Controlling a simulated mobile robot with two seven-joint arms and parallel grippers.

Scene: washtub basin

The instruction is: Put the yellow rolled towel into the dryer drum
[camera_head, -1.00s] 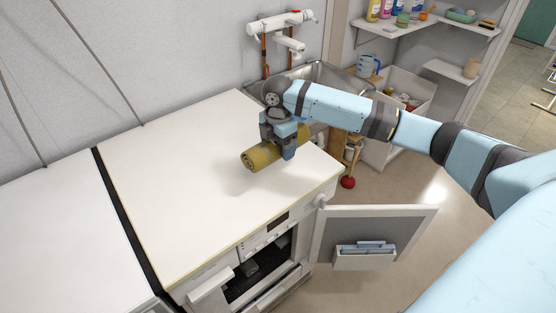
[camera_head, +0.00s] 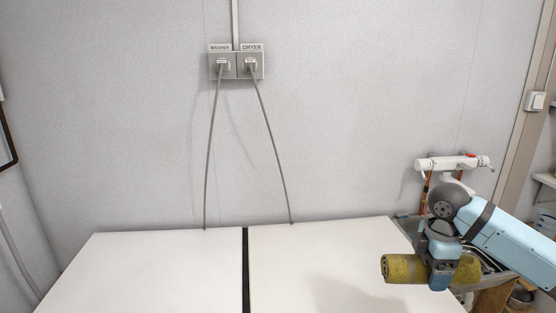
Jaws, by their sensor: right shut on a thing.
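The yellow rolled towel (camera_head: 402,269) is at the lower right of the head view, lying crosswise in my right gripper (camera_head: 441,274). The gripper is shut around its middle and holds it above the right part of the dryer's white top (camera_head: 310,262). One end of the roll points left and the other sticks out to the right of the fingers. The dryer's front and drum opening are out of view below. My left gripper is not in view.
The washer's white top (camera_head: 165,268) stands left of the dryer, with a dark gap between. A wall socket (camera_head: 236,65) labelled washer and dryer has two hanging cords. A white tap unit (camera_head: 453,163) and a sink are at the right, behind my right arm.

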